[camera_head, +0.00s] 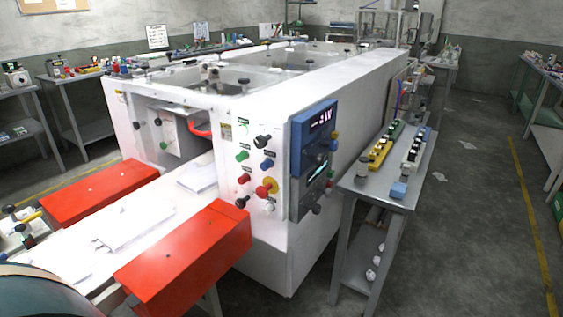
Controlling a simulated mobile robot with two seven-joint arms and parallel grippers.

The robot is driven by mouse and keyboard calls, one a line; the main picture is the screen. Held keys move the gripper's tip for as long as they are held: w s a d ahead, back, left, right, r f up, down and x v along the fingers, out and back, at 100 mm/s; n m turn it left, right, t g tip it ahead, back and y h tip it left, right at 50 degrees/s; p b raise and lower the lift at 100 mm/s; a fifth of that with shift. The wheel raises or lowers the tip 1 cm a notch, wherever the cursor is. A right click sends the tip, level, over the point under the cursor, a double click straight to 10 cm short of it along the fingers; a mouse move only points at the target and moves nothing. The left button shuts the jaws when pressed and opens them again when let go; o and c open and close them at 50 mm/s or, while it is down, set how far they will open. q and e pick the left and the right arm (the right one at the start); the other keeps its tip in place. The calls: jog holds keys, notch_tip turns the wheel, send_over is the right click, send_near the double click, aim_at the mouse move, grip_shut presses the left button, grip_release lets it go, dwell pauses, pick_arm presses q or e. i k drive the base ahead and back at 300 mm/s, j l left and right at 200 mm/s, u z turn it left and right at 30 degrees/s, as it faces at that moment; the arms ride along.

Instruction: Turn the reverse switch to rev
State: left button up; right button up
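A large white machine (258,245) stands in the middle. Its near end face carries several coloured controls with small green labels: a black knob (262,141), a blue knob (267,164), a green button (242,156), a red button (244,178), a red knob on a yellow base (267,187) and a lower black knob (242,202). The labels are too small to read, so I cannot tell which control is the reverse switch or how it is set. A blue display panel (315,135) sits at the corner, right of the controls. Neither of my grippers is in view.
Two red boxes (185,256) (100,191) flank a white infeed bed (120,235) with flat white sheets. A grey metal side table (345,182) with small parts stands close right of the machine.

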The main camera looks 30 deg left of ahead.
aim_at(241, 202)
jog(key=i, duration=0.2)
jog(key=i+j, duration=0.2)
jog(key=j, duration=0.2)
jog(key=i+j, duration=0.2)
jog(key=j, duration=0.15)
jog(key=i+j, duration=0.2)
jog(key=j, duration=0.2)
